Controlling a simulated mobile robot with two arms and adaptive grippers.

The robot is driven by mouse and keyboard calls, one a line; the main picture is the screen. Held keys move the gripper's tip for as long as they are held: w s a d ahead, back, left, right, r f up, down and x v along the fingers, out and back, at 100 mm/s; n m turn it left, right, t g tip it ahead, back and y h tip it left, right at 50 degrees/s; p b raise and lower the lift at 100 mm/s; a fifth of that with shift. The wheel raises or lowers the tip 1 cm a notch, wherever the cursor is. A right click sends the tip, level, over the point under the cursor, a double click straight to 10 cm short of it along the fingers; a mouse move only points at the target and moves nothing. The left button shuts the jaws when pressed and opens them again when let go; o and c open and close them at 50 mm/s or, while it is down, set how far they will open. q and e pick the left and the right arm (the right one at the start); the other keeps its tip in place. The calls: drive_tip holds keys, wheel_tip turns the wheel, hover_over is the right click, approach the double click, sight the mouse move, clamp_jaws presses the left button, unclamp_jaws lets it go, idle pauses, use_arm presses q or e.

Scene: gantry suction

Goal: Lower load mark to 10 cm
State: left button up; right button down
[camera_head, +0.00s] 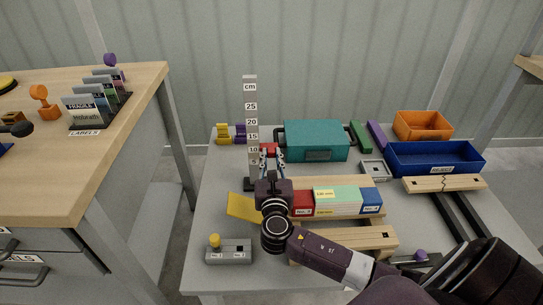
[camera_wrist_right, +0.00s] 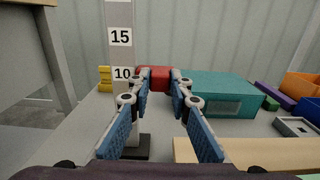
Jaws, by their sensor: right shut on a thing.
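A white upright scale (camera_head: 250,115) marked in cm stands on a dark foot on the grey table, with numbers from 5 to 25. It also shows in the wrist view (camera_wrist_right: 120,55), with 10 and 15 readable. My right gripper (camera_head: 271,155) is just right of the scale. Its blue-padded fingers (camera_wrist_right: 158,88) are closed on a small red block (camera_wrist_right: 155,74). The red block, also in the head view (camera_head: 268,148), appears near the 10 label, a little behind the fingertips. I cannot make out a separate load mark. My left gripper is not in view.
A teal case (camera_head: 315,138) stands close to the right of the gripper. A wooden rack (camera_head: 378,188) with red, pale and blue boxes is in front. A grey switch box (camera_head: 228,252) is at front left. Blue (camera_head: 435,170) and orange (camera_head: 422,138) bins are at back right.

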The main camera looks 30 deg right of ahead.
drive_tip(key=c, duration=1.8)
unclamp_jaws()
drive_tip(key=shift+o, duration=0.2)
drive_tip(key=shift+s+a, duration=0.1)
drive_tip(key=v, duration=1.2)
drive_tip(key=shift+f, duration=0.1)
